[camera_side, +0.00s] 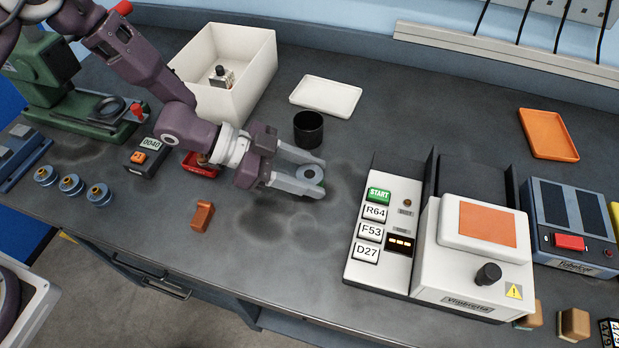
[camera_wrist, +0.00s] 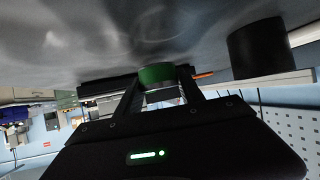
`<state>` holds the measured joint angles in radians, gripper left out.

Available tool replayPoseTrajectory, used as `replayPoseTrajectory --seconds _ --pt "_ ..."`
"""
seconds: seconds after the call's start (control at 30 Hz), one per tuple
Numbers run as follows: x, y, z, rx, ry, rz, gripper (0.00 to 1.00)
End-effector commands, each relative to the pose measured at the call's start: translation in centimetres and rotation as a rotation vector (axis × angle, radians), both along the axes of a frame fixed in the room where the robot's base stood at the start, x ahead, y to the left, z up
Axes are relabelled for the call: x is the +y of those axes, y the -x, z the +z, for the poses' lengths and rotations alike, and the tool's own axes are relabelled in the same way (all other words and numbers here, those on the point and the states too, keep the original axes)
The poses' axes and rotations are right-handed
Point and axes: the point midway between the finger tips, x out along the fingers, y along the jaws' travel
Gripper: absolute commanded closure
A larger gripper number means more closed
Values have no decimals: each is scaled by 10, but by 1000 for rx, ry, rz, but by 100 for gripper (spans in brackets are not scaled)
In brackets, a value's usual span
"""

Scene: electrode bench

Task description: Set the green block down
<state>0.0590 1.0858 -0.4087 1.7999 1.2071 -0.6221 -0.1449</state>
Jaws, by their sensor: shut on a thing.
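The green block (camera_wrist: 158,75) shows in the wrist view as a short round piece between my two fingertips. In the side view its grey round top (camera_side: 306,173) shows between the fingers of my gripper (camera_side: 310,174), with a sliver of green at the right finger end. My gripper is shut on it, low over the dark bench (camera_side: 290,240), left of the white keypad unit. I cannot tell whether the block touches the bench. The fingers hide part of its sides.
A black cup (camera_side: 308,129) stands just behind my gripper and also shows in the wrist view (camera_wrist: 258,48). The white keypad unit (camera_side: 378,240) is to the right. An orange-brown block (camera_side: 202,217) lies front left. The bench in front of my gripper is clear.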

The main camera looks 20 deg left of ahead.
Motion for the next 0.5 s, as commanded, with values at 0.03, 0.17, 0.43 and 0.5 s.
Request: replayPoseTrajectory --seconds 0.03,0.17,0.43,0.5 --pt "-1 0 -7 1 4 0 100" --pt "-1 0 -15 -1 4 0 100" --pt "-1 0 -17 -1 4 0 100" --pt "0 0 -18 -1 2 0 45"
